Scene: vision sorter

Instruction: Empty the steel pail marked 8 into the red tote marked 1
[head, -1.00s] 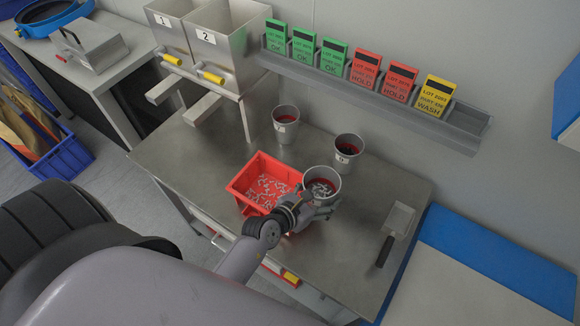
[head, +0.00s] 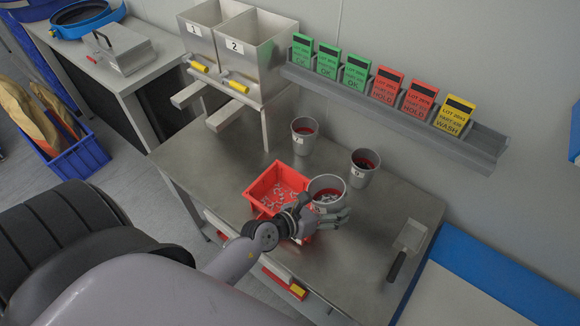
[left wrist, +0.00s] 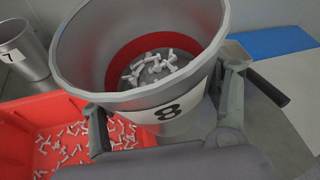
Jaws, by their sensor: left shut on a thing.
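The steel pail marked 8 (head: 312,200) is held at the right edge of the red tote (head: 254,193). Small pale pieces (left wrist: 152,68) lie at the bottom of the pail, against its red inside. My left gripper (head: 322,224) is shut on this pail; in the left wrist view its fingers (left wrist: 165,105) sit on either side of the 8 label. The pail looks roughly upright. The tote also shows in the left wrist view (left wrist: 30,108), with many similar pieces scattered on its floor. Its number mark is not visible. My right gripper is not in view.
Two other steel pails, one at the back (head: 304,140) and one to the right (head: 362,172), stand behind on the steel table (head: 215,165). A scoop (head: 406,245) lies at the right. Two hoppers (head: 258,55) stand back left. A card rail (head: 420,120) runs along the wall.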

